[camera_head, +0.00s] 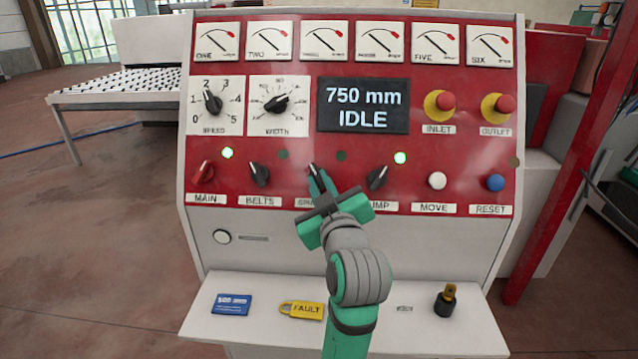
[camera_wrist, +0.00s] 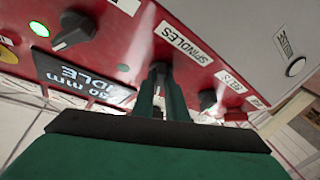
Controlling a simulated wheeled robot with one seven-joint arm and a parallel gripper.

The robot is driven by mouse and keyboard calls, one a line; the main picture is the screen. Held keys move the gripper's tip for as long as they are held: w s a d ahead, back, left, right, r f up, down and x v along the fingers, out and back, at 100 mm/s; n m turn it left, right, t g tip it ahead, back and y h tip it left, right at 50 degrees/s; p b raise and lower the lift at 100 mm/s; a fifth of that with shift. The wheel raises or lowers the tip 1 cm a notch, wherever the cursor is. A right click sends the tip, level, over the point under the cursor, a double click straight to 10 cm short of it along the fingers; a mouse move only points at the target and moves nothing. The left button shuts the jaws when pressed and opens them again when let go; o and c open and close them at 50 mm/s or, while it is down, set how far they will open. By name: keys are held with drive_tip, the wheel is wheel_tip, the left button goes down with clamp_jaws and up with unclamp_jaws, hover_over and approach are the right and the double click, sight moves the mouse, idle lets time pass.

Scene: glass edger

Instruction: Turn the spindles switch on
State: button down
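The spindles switch (camera_head: 312,169) is a black knob in the lower row of the red panel, mostly covered by my fingers in the head view. Its visible tip seems to lean up-left. In the wrist view the knob (camera_wrist: 160,69) sits between my two finger ends, beside the SPINDLES label (camera_wrist: 186,43). My gripper (camera_head: 317,182) is at the panel face with its narrow green fingers close together, seemingly shut on the knob; the exact contact is hidden. The lamp (camera_head: 341,156) above right of the switch is dark. The display (camera_head: 363,106) reads 750 mm, IDLE.
The belts switch (camera_head: 259,174) is on the left, leaning up-left, its lamp dark. The pump switch (camera_head: 378,177) is close on the right, leaning up-right, its lamp green. The red main switch (camera_head: 203,173) has a green lamp. A shelf (camera_head: 375,335) juts out below.

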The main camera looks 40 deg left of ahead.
drive_tip(key=shift+m, duration=0.4)
drive_tip(key=m+t, duration=0.1)
drive_tip(key=m+t+h, duration=0.1)
drive_tip(key=m, duration=0.1)
drive_tip(key=shift+s+a+f+m, duration=0.1)
drive_tip(key=shift+s+a+m, duration=0.05)
drive_tip(key=shift+a+m, duration=0.15)
drive_tip(key=m+t+h, duration=0.2)
drive_tip(key=m, duration=0.2)
drive_tip(key=shift+s+h, duration=0.1)
drive_tip(key=shift+h, duration=0.2)
drive_tip(key=shift+s+a+m+t+h, duration=0.1)
drive_tip(key=shift+a+m+t+h, duration=0.1)
drive_tip(key=shift+m+h, duration=0.85)
drive_tip(key=shift+s+a+m+t+h, duration=0.15)
drive_tip(key=shift+m+h, duration=0.35)
drive_tip(key=shift+m, duration=1.1)
drive_tip(key=shift+w+a+m+t+h, duration=0.1)
drive_tip(key=shift+m+t+h, duration=0.15)
drive_tip(key=shift+m+h, duration=0.8)
drive_tip(key=shift+m, duration=0.5)
drive_tip(key=c, duration=1.8)
unclamp_jaws()
drive_tip(key=shift+o, duration=0.2)
drive_tip(key=shift+d, duration=0.1)
